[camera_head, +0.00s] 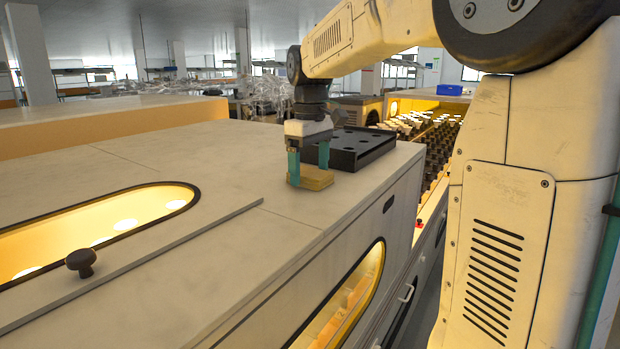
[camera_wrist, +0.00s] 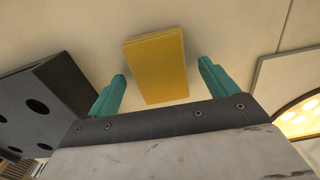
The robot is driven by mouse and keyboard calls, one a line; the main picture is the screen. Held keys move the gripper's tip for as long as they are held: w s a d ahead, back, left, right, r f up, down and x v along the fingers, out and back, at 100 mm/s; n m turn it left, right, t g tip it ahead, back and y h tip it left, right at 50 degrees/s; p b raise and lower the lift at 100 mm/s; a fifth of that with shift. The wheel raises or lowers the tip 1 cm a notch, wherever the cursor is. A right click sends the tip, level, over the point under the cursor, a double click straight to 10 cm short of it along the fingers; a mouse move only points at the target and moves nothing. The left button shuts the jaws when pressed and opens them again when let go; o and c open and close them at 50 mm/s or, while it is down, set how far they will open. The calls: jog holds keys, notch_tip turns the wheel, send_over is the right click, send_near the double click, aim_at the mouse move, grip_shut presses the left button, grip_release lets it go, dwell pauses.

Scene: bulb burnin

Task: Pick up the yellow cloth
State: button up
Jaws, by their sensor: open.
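The yellow cloth (camera_head: 312,177) is a folded, block-like pad lying flat on the pale cabinet top. It also shows in the wrist view (camera_wrist: 156,66), near the top middle. My gripper (camera_head: 309,178) is open, with its teal fingers low over the cabinet top and pointing down. In the wrist view my gripper (camera_wrist: 160,82) has one finger on each side of the cloth, with a visible gap on both sides. The fingers look apart from the cloth. In the head view the near finger hides part of the cloth.
A black tray with round holes (camera_head: 350,149) sits close beside the cloth; the wrist view shows it at left (camera_wrist: 42,105). A lit oval window (camera_head: 100,226) and a dark knob (camera_head: 80,262) are at the near left. The cabinet's right edge drops off nearby. Open surface lies left of the cloth.

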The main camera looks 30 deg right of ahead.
aim_at(310, 172)
jog(key=c, duration=1.1)
jog(key=shift+o, duration=0.2)
jog(key=shift+r, duration=0.1)
notch_tip(310, 172, up, 10)
jog(key=shift+o, duration=0.4)
